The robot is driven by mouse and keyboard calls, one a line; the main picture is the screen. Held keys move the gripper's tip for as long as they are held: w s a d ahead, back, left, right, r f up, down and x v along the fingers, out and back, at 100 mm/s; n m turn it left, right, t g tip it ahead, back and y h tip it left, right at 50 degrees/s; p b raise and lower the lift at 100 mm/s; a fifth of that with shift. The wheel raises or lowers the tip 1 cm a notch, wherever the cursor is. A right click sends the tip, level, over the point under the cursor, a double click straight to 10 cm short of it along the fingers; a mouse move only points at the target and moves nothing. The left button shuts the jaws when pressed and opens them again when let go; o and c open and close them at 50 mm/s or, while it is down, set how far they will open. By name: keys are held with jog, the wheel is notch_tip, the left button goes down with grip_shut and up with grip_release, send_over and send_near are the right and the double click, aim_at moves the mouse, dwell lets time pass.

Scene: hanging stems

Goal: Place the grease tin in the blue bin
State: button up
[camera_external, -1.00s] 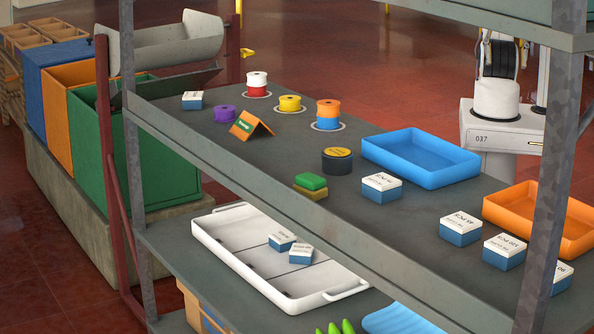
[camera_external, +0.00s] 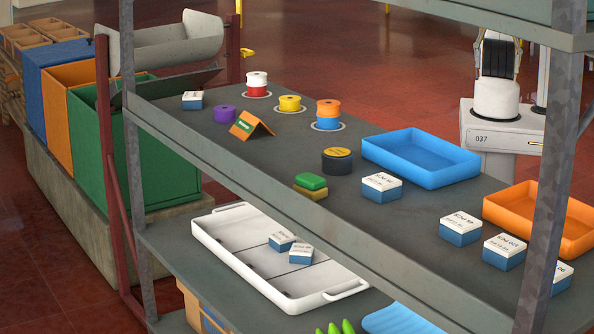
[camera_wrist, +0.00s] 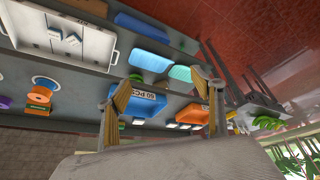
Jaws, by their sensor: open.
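The grease tin (camera_external: 337,161) is a dark round tin with a yellow top. It stands on the grey upper shelf in the external view, left of a shallow blue bin (camera_external: 420,160) and apart from it. The shallow blue bin looks empty. A blue bin (camera_wrist: 140,102) lies beyond the fingers there. I cannot make out the tin in the wrist view.
Several white-and-blue boxes (camera_external: 381,187), a green-and-yellow sponge block (camera_external: 311,186), an orange tray (camera_external: 540,220) and colored spools (camera_external: 328,114) share the shelf. A metal post (camera_external: 553,170) and an upper shelf edge (camera_external: 480,22) frame the front. A white tray (camera_external: 275,258) sits below.

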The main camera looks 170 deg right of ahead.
jog(key=w+d+f+m+h, duration=0.15)
jog(key=w+d, duration=0.35)
jog(key=d, duration=0.9)
jog(key=w+d+f+m+h, duration=0.1)
jog(key=w+d+f+h, duration=0.3)
jog(key=d, duration=0.9)
jog(key=w+d+m+h, duration=0.1)
jog(key=w+d, duration=0.5)
jog(key=d, duration=0.8)
jog(key=w+d+f+n+t+y, duration=0.1)
jog(key=w+d+t, duration=0.1)
jog(key=w+d, duration=0.1)
jog(key=w+d+f+n+t, duration=0.1)
jog(key=w+d, duration=0.2)
jog(key=w+d+f+n+t+y, duration=0.1)
jog(key=w+d+f+n+t, duration=0.1)
jog(key=w+d, duration=0.1)
jog(key=shift+w+d+t+y, duration=0.3)
jog(key=shift+w+y, duration=0.05)
jog(key=shift+w, duration=0.25)
jog(key=w+a+r+n+t+y, duration=0.2)
jog(key=a+y, duration=0.4)
jog(key=a, duration=0.5)
jog(key=shift+w+r+n+y, duration=0.45)
jog(key=shift+w+r, duration=0.45)
jog(key=shift+w, duration=0.15)
